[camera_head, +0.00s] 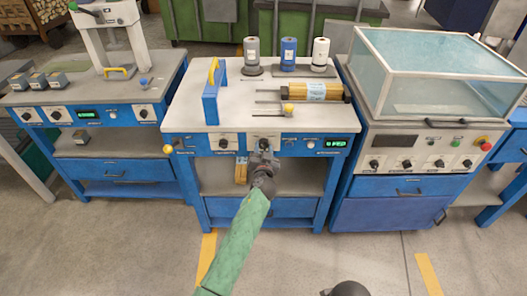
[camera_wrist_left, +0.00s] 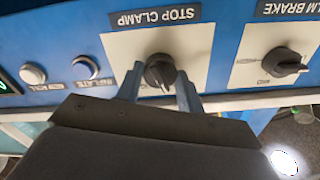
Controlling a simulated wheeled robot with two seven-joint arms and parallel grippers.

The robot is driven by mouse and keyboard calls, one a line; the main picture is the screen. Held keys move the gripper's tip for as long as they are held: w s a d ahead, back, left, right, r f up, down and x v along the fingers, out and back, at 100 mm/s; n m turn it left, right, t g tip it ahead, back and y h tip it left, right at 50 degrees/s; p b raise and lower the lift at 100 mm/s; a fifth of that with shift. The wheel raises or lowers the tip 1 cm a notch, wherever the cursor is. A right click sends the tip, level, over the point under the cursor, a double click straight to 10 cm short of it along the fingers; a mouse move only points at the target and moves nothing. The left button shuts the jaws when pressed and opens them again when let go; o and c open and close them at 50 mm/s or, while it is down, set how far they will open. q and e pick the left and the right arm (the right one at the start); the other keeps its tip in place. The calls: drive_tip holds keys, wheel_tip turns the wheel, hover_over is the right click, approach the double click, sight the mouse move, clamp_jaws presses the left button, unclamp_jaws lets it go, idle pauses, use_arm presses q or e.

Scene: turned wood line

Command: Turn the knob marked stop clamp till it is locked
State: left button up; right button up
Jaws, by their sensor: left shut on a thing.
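The stop clamp knob (camera_wrist_left: 160,74) is a dark round knob on a pale plate, under a black STOP CLAMP label (camera_wrist_left: 154,16) that appears upside down in the left wrist view. My left gripper (camera_wrist_left: 160,70) has one finger on each side of the knob and is shut on it. In the head view the same left gripper (camera_head: 264,156) reaches the front panel of the middle blue bench (camera_head: 205,142). The small marks around the knob are too blurred to read, so I cannot tell its setting.
A second dark knob (camera_wrist_left: 284,62), its label ending in BRAKE, sits beside the clamp plate. Two small buttons (camera_wrist_left: 85,68) are on the other side. A green display (camera_head: 335,143) is on the panel. The open shelf (camera_head: 300,178) lies below. Floor in front is clear.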

use_arm(q)
drive_tip(key=m, duration=0.3)
drive_tip(key=shift+b, duration=0.4)
drive_tip(key=m, duration=0.3)
drive_tip(key=shift+m, duration=0.4)
drive_tip(key=m, duration=0.2)
drive_tip(key=shift+m, duration=1.4)
drive_tip(key=shift+m+p, duration=0.35)
drive_tip(key=shift+m, duration=0.25)
use_arm(e)
drive_tip(key=shift+w+a+f, duration=0.15)
drive_tip(key=shift+f, duration=0.2)
use_arm(q)
drive_tip(key=shift+m, duration=0.3)
use_arm(e)
drive_tip(key=shift+r, duration=0.1)
use_arm(q)
drive_tip(key=o, duration=1)
drive_tip(key=shift+s, duration=0.15)
